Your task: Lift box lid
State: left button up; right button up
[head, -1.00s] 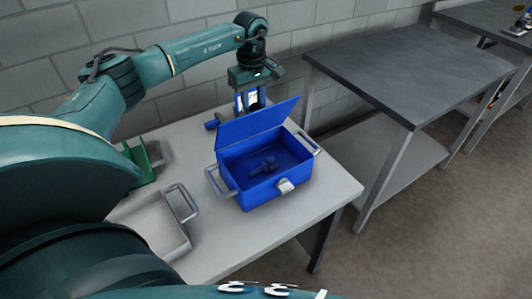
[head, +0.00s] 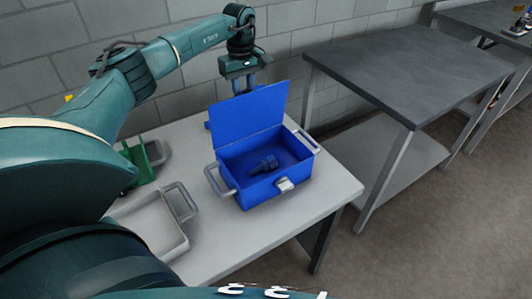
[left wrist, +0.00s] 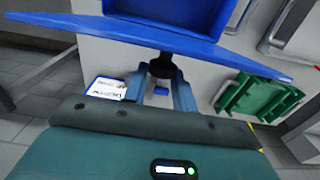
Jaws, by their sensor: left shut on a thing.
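The blue box (head: 265,192) stands on the light table with its lid (head: 250,113) raised nearly upright on the far side. A dark blue tool (head: 263,166) lies inside it. My left gripper (head: 251,82) is behind the lid, its fingertips hidden there in the head view. In the left wrist view, the lid (left wrist: 205,48) shows edge-on as a blue band, with the box (left wrist: 165,12) beyond it. There my left gripper (left wrist: 160,72) is shut on a dark knob (left wrist: 163,66) at the lid's outer face. My right gripper is not in view.
An open grey tray (head: 150,222) with a wire handle and a green holder (head: 141,160) stand left of the box. The left wrist view shows a white and blue card-like thing (left wrist: 106,88). A dark-topped table (head: 410,70) stands to the right, with floor between.

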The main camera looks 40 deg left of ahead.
pick_arm(q)
jog(key=shift+w+a+f+b, duration=0.15)
jog(key=shift+w+a, duration=0.15)
jog(key=shift+a, duration=0.4)
jog(key=shift+w+a+r+b, duration=0.15)
jog(key=shift+w+a, duration=0.1)
jog(key=shift+a, duration=0.45)
jog(key=shift+c, duration=0.2)
jog(key=shift+a, duration=0.15)
grip_shut()
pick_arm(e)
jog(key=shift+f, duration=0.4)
pick_arm(q)
jog(key=shift+c, duration=1)
grip_release()
jog(key=o, duration=0.4)
notch_tip(320, 180, up, 13)
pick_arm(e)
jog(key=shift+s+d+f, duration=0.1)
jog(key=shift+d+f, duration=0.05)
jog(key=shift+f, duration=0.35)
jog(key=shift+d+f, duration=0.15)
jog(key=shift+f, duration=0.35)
